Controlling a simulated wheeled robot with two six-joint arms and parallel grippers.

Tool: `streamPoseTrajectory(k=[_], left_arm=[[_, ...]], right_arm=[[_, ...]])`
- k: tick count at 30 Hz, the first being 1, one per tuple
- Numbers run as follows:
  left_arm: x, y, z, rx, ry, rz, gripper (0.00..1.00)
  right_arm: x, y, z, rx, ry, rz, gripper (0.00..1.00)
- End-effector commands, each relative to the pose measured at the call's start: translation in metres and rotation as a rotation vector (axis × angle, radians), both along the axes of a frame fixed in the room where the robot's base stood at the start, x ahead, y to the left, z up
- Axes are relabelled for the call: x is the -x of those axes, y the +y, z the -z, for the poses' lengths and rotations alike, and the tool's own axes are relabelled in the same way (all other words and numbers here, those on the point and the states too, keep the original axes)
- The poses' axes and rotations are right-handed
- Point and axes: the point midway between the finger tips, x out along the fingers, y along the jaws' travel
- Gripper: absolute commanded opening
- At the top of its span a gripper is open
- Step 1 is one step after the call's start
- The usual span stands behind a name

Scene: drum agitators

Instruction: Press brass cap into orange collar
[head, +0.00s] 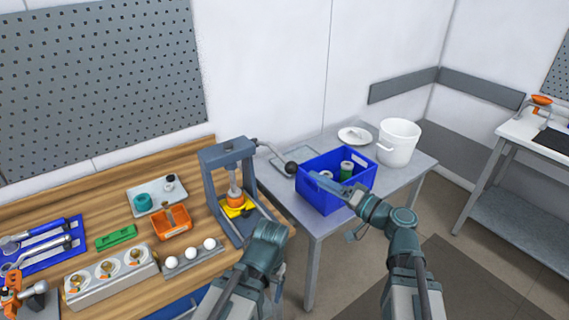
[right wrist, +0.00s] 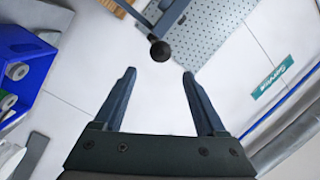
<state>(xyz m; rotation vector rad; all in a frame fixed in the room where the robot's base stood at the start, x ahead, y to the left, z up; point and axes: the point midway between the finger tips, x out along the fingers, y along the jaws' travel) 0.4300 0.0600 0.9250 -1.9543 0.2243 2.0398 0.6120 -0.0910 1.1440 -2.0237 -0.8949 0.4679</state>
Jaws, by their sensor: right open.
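The orange collar (head: 235,199) sits on a yellow base under the ram (head: 234,180) of a grey press (head: 207,170). A lever with a black ball knob (head: 291,167) sticks out to the press's right. I cannot make out a brass cap at the collar; small brass-coloured parts (head: 107,267) sit in a pale holder at the front left. My right gripper (head: 318,179) is open and empty by the blue crate. In the right wrist view the knob (right wrist: 160,50) lies beyond the open fingertips (right wrist: 158,74), apart from them. My left arm ends before the press; its jaws cannot be made out.
The blue crate (head: 314,196), holding cans, stands on a grey table (head: 403,178) with a white bucket (head: 398,143) behind. The wooden bench holds an orange bin (head: 160,228), a rack with white balls (head: 178,263) and a green block (head: 116,238).

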Motion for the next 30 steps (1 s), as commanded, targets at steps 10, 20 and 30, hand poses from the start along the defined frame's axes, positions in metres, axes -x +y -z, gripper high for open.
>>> streamPoseTrajectory(k=[10,20,30], left_arm=[[0.000,0.000,0.000,0.002,0.001,0.001,0.80],[0.000,0.000,0.000,0.002,0.001,0.001,0.80],[0.000,0.000,0.000,0.002,0.001,0.001,0.80]], right_arm=[[-0.048,0.051,0.000,0.001,0.002,-0.006,0.73],[-0.080,0.088,0.000,0.000,0.002,-0.004,0.73],[-0.087,0.097,0.000,0.001,0.002,-0.001,0.73]])
